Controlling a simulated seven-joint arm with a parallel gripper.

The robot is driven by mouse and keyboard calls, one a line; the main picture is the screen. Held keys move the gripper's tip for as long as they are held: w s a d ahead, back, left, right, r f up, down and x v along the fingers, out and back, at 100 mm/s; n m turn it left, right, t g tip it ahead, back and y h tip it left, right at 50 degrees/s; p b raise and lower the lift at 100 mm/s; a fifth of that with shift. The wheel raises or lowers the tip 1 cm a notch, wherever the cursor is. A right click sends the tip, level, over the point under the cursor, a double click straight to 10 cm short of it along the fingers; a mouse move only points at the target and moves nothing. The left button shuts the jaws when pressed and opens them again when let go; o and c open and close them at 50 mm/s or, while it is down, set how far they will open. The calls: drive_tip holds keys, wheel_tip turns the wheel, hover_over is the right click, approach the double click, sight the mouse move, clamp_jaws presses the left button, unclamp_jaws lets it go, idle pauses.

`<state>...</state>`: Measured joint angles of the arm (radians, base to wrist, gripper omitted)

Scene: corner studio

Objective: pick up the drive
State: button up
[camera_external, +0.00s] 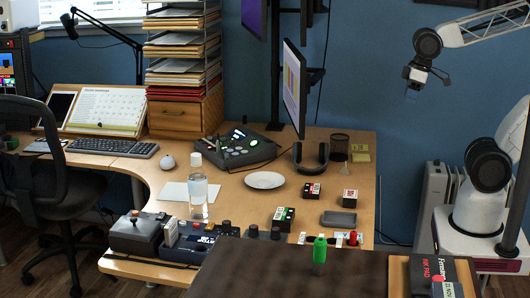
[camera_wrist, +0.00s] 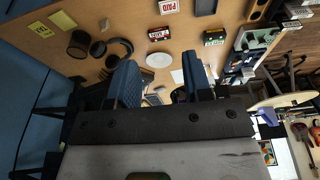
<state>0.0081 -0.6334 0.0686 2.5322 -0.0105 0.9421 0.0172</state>
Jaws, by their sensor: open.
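A flat grey rectangular item (camera_external: 339,218), possibly the drive, lies on the right front part of the wooden desk. A similar dark grey item (camera_wrist: 149,8) is cut by the top edge of the wrist view. I cannot tell for certain whether it is the drive. My gripper (camera_external: 414,88) is high up, right of the desk and in front of the blue wall, far from the desk top. In the wrist view its two blue fingers (camera_wrist: 158,75) stand apart with nothing held between them.
Small black, white and red boxes (camera_external: 310,190) stand around the grey item. A white plate (camera_external: 264,180), headphones (camera_external: 311,158), a mesh cup (camera_external: 339,147) and a clear bottle (camera_external: 198,190) are on the desk (camera_external: 235,208). A dark surface (camera_external: 255,270) with a green item (camera_external: 320,255) is in front.

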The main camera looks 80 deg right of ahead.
drive_tip(key=shift+w, duration=0.1)
drive_tip(key=w+a+f+n, duration=0.3)
drive_tip(key=w+a+n, duration=0.2)
drive_tip(key=w+a, duration=0.45)
drive_tip(key=n+g, duration=0.3)
drive_tip(key=n, duration=1)
hover_over(340, 242)
drive_tip(key=f, duration=2)
drive_tip(key=shift+w+d+f, duration=0.15)
drive_tip(key=shift+d+f, duration=0.25)
drive_tip(key=shift+a+f, duration=0.3)
drive_tip(key=shift+a, duration=0.1)
drive_tip(key=shift+f, duration=1.3)
